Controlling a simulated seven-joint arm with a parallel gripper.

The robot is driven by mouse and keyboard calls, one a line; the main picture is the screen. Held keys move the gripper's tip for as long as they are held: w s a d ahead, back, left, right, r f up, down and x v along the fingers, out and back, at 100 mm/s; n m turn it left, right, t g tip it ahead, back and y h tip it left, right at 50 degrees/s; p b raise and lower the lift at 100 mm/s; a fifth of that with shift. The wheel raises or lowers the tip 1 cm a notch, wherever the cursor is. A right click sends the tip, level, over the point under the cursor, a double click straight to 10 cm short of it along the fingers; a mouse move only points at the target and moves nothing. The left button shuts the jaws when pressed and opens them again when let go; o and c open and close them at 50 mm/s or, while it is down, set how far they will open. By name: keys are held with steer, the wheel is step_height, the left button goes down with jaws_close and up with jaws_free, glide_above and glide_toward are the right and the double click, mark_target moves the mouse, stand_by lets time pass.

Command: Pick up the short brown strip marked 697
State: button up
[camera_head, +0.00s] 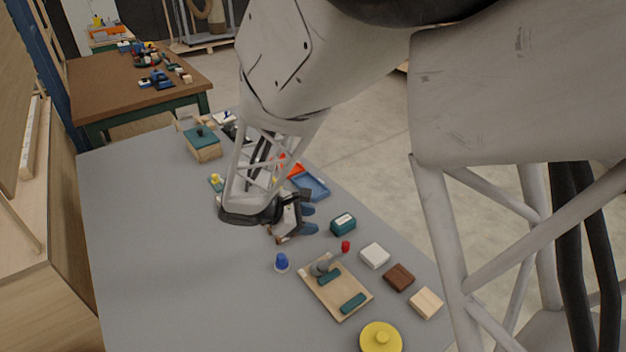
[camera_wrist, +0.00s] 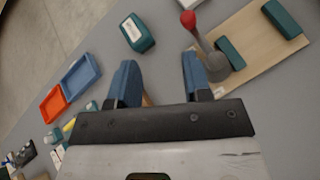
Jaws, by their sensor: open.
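My gripper (camera_head: 308,219) is open above the grey table, its two blue fingers apart; they also show in the wrist view (camera_wrist: 160,76). A small brown piece (camera_head: 281,239) shows just below and beside the gripper in the head view. A bit of brown (camera_wrist: 147,100) also shows between the finger bases in the wrist view, mostly hidden by the gripper. It may be the short brown strip; no 697 marking can be read in either view.
A wooden board with a grey, red-knobbed lever and green blocks (camera_head: 337,289) stands nearby. A green box (camera_head: 343,223), blue tray (camera_head: 311,186), blue cone (camera_head: 282,262), white block (camera_head: 375,255), dark brown block (camera_head: 399,277) and yellow lid (camera_head: 381,338) surround it. The table's left side is clear.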

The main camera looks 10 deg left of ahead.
steer(key=a+f+n+t, duration=0.1)
steer(key=a+f+n, duration=0.1)
steer(key=a+f, duration=0.1)
steer(key=a+f+n+t, duration=0.2)
steer(key=a+f, duration=0.1)
steer(key=a, duration=0.3)
steer(key=s+a+f+n+t, duration=0.1)
steer(key=a+f+n, duration=0.1)
steer(key=a, duration=0.3)
steer(key=shift+f+n+t, duration=0.3)
steer(key=shift+f, duration=0.4)
steer(key=shift+w+d, duration=0.1)
steer(key=shift+d, duration=0.05)
steer(key=shift+x, duration=1.25)
steer(key=shift+x, duration=2.6)
jaws_close()
